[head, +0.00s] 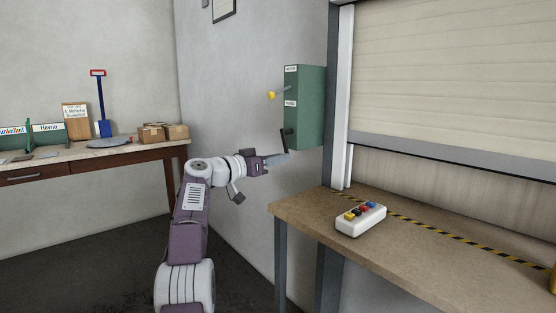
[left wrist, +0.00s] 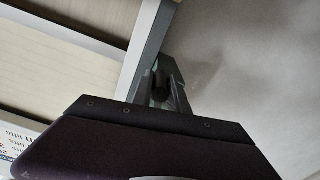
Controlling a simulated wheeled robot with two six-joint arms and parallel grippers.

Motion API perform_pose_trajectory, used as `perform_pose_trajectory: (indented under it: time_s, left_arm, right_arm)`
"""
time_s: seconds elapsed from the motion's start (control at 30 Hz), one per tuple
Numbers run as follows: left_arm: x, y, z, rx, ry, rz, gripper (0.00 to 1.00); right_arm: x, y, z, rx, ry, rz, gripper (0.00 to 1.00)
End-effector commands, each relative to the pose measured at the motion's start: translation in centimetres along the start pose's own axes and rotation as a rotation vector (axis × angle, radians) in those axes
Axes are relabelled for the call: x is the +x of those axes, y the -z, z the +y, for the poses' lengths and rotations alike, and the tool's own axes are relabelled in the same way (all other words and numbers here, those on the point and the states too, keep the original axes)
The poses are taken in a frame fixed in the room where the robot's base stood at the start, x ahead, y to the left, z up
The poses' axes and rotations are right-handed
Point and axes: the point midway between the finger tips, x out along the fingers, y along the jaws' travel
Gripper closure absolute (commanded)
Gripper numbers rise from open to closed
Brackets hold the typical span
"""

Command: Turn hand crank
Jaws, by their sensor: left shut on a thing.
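The green box (head: 310,108) is fixed to the wall left of the roller shutter. A dark hand crank (head: 284,140) sits low on its left face, with its arm slanting down. My left gripper (head: 283,157) reaches in from the left and is shut on the crank's handle at the lower end. In the left wrist view, a dark knob-like handle (left wrist: 161,84) shows between the fingers of the left gripper (left wrist: 163,88). The grip itself is small and partly hidden by the fingers. My right gripper is not in view.
A lever with a yellow knob (head: 271,96) sticks out of the box above the crank. The shutter (head: 455,75) is partly down over a wooden counter (head: 310,203) with a white button box (head: 360,220). A table (head: 80,156) with cartons stands left.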

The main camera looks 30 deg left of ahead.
Motion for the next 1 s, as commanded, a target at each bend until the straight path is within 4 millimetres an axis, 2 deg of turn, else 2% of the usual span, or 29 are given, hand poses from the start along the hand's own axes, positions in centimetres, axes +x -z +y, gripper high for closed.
perform_pose_trajectory:
  time_s: [0.03, 0.33, 0.37, 0.43, 0.77, 0.87, 1.0]
  left_arm:
    - [0.0, 0.5, 0.1, 0.004, 0.002, 0.012, 1.00]
    - [0.0, 0.6, 0.1, 0.004, 0.001, 0.012, 1.00]
    - [0.0, 0.6, 0.2, 0.004, 0.001, 0.013, 0.77]
    - [0.0, 0.5, 0.1, 0.004, 0.002, 0.011, 0.59]
    - [-0.3, 0.1, 0.0, 0.002, 0.002, 0.006, 0.59]
    - [-1.7, -0.2, -0.1, 0.003, 0.004, 0.007, 0.59]
    - [-5.0, -0.2, -0.1, 0.003, 0.005, 0.007, 0.59]
  right_arm:
    - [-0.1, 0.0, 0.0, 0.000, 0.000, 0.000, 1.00]
    - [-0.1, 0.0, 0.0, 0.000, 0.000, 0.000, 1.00]
    - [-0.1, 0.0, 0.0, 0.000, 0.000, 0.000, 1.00]
    - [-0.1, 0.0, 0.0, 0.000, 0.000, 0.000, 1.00]
    - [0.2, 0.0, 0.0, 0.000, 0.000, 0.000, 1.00]
    - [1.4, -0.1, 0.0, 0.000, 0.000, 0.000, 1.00]
    - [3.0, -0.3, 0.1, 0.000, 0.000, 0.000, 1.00]
